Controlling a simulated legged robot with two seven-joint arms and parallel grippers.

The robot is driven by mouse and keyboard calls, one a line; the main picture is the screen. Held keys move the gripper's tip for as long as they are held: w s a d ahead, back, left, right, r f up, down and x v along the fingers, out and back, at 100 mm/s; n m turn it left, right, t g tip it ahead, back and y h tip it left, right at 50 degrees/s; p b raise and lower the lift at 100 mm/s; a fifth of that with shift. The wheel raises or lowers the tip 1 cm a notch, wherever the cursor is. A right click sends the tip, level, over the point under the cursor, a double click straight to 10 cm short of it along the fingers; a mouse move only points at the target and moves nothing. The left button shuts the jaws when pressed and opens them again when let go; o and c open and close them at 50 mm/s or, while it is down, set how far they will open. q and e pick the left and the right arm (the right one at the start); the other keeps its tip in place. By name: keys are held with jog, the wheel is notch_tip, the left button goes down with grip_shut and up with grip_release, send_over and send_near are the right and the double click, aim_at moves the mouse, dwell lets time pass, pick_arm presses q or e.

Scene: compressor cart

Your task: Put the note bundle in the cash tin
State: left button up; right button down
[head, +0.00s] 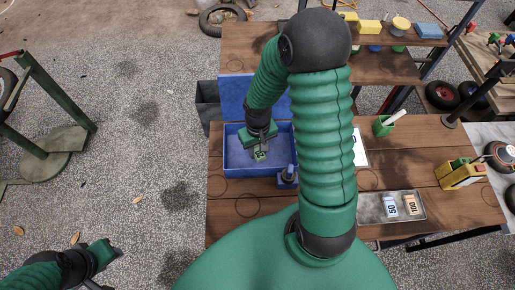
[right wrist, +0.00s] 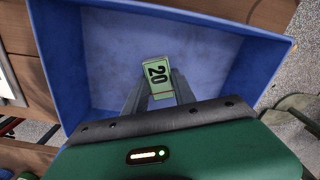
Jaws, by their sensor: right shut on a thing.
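In the head view the note bundle (head: 260,155) and my right gripper (head: 259,147) are over the inside of the blue cash tin (head: 240,171). The cash tin (right wrist: 240,35) has its lid raised at the back; whether the bundle touches the floor is unclear. My left gripper (head: 108,252) is low at the left, away from the table; its jaws are unclear.
A metal tray (head: 370,207) with "50" and "100" bundles (head: 402,205) lies right of the tin. A green cup (head: 384,125) and a yellow device (head: 460,174) stand farther right. A shelf with sponges (head: 369,26) is behind. My right arm hides part of the table.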

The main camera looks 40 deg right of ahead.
jog(key=shift+s+d+f, duration=0.15)
jog(key=shift+d, duration=0.1)
jog(key=c, duration=1.3)
grip_release()
jog(key=shift+d, duration=0.1)
jog(key=shift+c, duration=0.2)
jog(key=shift+o, duration=1.5)
jog(key=shift+a, duration=0.2)
